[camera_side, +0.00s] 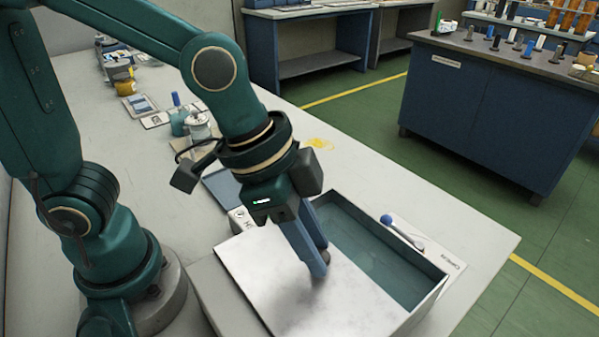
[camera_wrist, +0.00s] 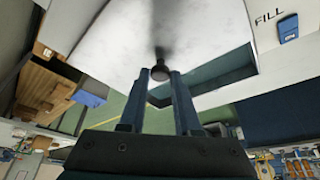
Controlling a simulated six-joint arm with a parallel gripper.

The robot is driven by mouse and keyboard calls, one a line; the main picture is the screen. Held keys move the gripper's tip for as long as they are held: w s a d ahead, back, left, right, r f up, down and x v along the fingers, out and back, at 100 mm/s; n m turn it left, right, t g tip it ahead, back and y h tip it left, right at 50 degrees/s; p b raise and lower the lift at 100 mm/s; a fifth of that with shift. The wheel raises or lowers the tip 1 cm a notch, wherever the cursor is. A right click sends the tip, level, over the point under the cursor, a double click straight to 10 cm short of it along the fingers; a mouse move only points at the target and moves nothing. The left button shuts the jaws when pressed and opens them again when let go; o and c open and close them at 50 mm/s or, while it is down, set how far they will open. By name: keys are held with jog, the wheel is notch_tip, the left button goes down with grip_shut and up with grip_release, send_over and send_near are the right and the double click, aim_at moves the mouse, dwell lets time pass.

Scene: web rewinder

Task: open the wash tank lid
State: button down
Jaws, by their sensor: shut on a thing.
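The wash tank lid (camera_side: 300,305) is a pale grey metal plate lying over the front-left part of the wash tank (camera_side: 425,305). The rest of the tank is uncovered, and its teal inside shows at the back right. My gripper (camera_side: 316,270) points down at the lid with its blue fingers. In the wrist view my gripper (camera_wrist: 160,76) is shut on the lid's dark round knob (camera_wrist: 158,66). The lid also fills the upper middle of the wrist view (camera_wrist: 205,28). The fingers mostly hide the knob in the side view.
A blue-ended tool (camera_side: 388,219) lies beside the tank's back-right wall. A blue tray (camera_side: 222,188) and bottles (camera_side: 198,128) stand behind my gripper on the white bench (camera_side: 360,160). A yellow smear (camera_side: 318,143) marks the bench. The bench's right edge is clear.

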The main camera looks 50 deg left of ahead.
aim_at(306, 285)
jog(key=shift+s, duration=1.7)
jog(key=c, duration=0.6)
grip_release()
jog(key=shift+r, duration=0.1)
jog(key=shift+v, duration=2.5)
jog(key=a+n+y, duration=0.1)
jog(key=a+n, duration=0.2)
jog(key=a, duration=0.1)
jog(key=a+f+n+t+y, duration=0.1)
jog(key=a+n, duration=0.2)
jog(key=a, duration=0.1)
jog(key=w+a+n+t+y, duration=0.1)
jog(key=a+n, duration=0.2)
jog(key=a, duration=0.1)
jog(key=shift+f, duration=0.2)
